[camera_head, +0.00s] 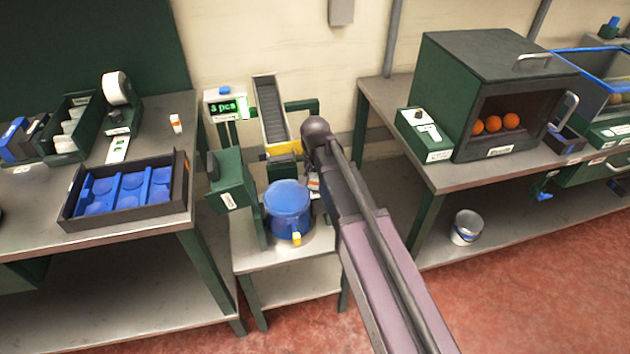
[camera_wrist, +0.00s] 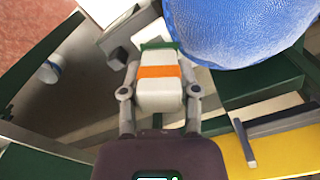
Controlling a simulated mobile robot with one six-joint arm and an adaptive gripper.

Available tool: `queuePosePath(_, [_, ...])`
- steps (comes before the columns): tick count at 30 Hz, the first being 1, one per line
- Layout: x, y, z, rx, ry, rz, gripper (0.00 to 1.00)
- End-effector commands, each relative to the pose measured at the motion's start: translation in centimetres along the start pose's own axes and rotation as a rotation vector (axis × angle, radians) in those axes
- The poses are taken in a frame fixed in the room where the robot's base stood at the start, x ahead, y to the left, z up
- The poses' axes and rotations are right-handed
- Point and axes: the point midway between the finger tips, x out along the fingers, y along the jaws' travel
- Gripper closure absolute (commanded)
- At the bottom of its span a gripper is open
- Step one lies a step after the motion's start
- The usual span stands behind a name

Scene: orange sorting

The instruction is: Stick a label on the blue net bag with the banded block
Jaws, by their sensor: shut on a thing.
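A white block with an orange band (camera_wrist: 160,95) and a green far end is held between the two fingers of my gripper (camera_wrist: 160,78). My gripper is shut on its sides. The blue net bag (camera_wrist: 235,30) is just beyond and to the right of the block in the wrist view; I cannot tell whether they touch. In the head view the bag (camera_head: 288,205) hangs full and round at the small middle stand, with a yellow tab low at its front. There my gripper (camera_head: 314,183) is at the bag's right side, mostly hidden by my arm.
A green post unit (camera_head: 232,182) stands left of the bag, and a chute (camera_head: 270,110) with a yellow lip behind it. A label roll (camera_head: 117,88) and a blue-lined tray (camera_head: 130,195) are on the left table. A green box with oranges (camera_head: 500,95) stands right.

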Motion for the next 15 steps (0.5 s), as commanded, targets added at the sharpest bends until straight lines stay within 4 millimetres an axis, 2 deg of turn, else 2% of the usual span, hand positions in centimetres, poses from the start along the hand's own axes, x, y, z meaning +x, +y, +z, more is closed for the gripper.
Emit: queuePosePath(15, [0.49,-0.01,0.01,0.000,0.000,0.000,1.00])
